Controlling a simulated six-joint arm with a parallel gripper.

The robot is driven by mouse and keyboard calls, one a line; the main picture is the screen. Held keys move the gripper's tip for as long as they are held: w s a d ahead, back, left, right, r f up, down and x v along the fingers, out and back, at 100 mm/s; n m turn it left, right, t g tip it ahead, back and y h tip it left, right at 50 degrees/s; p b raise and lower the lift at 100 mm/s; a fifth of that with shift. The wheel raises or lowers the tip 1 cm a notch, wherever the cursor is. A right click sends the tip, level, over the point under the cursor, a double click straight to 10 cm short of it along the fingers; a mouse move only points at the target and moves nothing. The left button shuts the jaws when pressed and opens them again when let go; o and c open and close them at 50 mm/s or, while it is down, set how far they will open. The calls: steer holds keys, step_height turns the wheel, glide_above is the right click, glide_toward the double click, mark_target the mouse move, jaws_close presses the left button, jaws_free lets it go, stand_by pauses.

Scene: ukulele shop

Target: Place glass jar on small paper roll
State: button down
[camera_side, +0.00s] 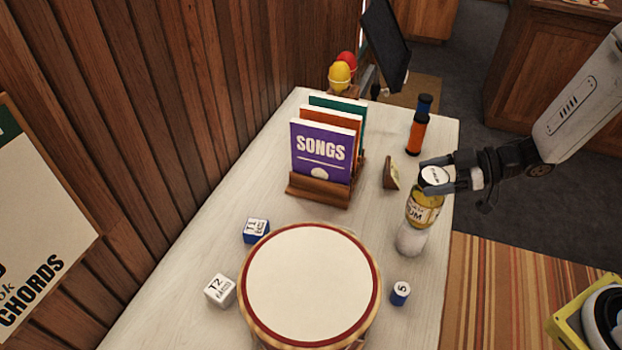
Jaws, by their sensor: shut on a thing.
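The glass jar (424,208) has a printed yellow label and a white lid. My gripper (437,178) is shut around its top and holds it roughly upright near the right edge of the table. A pale, whitish rounded thing (410,239) shows directly below the jar; it may be the small paper roll, but I cannot tell for sure, nor whether the two touch. A small blue cylinder (400,293) with a white top marked 5 stands nearer the camera, apart from the jar.
A round drum (310,285) fills the near table (240,190). Two marked blocks, blue-sided (256,230) and white (220,290), lie left of it. Songbooks in a wooden rack (320,190), a small wooden piece (390,172) and an orange-and-blue cylinder (417,130) stand farther back.

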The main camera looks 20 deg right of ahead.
steer(key=shift+f, duration=1.2)
jaws_free()
steer(key=shift+d, duration=0.1)
steer(key=v, duration=1.2)
steer(key=shift+w, duration=0.1)
